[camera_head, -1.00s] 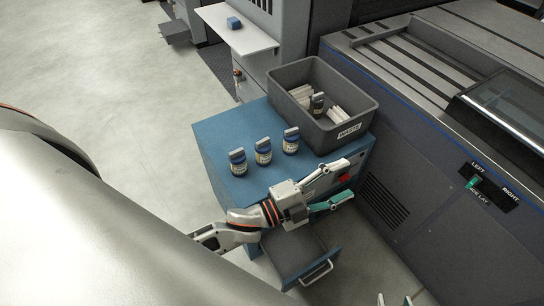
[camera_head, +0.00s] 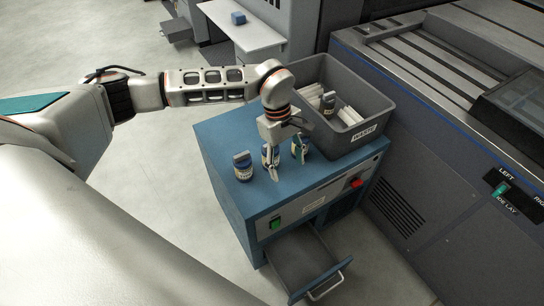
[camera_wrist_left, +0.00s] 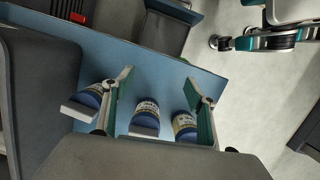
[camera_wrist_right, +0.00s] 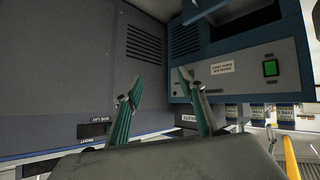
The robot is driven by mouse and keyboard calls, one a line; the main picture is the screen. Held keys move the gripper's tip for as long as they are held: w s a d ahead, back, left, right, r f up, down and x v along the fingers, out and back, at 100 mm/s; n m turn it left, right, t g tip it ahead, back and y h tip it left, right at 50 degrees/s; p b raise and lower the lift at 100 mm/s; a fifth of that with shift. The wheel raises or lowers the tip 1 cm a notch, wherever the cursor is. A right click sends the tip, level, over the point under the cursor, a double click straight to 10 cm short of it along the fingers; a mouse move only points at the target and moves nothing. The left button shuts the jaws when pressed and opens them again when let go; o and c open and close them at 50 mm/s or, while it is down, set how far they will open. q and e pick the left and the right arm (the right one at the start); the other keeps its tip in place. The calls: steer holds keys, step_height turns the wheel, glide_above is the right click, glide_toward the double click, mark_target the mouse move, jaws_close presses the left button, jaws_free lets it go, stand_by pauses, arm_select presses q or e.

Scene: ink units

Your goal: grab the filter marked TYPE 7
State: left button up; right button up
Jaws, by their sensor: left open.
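Three blue filters with pale labels and grey tops stand in a row on the blue cabinet: left filter (camera_head: 242,168), middle filter (camera_head: 268,157), right filter (camera_head: 299,145). Their type marks are too small to read. My left gripper (camera_head: 287,160) is open and points down over the middle and right filters. In the left wrist view its fingers (camera_wrist_left: 159,78) are apart, with the middle filter (camera_wrist_left: 146,116) showing between them; contact cannot be told. My right gripper (camera_wrist_right: 160,77) is open and empty, facing the cabinet front; it is outside the head view.
A grey waste bin (camera_head: 363,147) stands behind the filters, holding white pieces and another dark filter-like unit (camera_head: 328,103). The cabinet's drawer (camera_head: 305,262) is open at the front. A large grey machine (camera_head: 420,150) stands to the right. Open floor lies left.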

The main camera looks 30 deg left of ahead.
mark_target(264, 147)
arm_select(q)
steer(key=w+a+y, duration=0.1)
steer(key=a, duration=0.1)
steer(key=w+a+r, duration=0.1)
steer(key=a, duration=0.2)
steer(key=w+a+y, duration=0.1)
steer(key=a, duration=0.1)
steer(key=shift+w+a+r+t+y, duration=0.2)
steer(key=shift+a+r+t+y, duration=0.1)
steer(key=shift+t, duration=0.1)
steer(key=shift+a+f+m, duration=0.15)
steer(key=shift+f+m, duration=0.15)
steer(key=shift+f, duration=0.05)
steer(key=f, duration=0.2)
steer(key=f+b, duration=0.1)
steer(key=f, duration=0.1)
steer(key=w+f+b, duration=0.1)
steer(key=f, duration=0.2)
steer(key=shift+r, duration=0.15)
steer(key=c, duration=1.2)
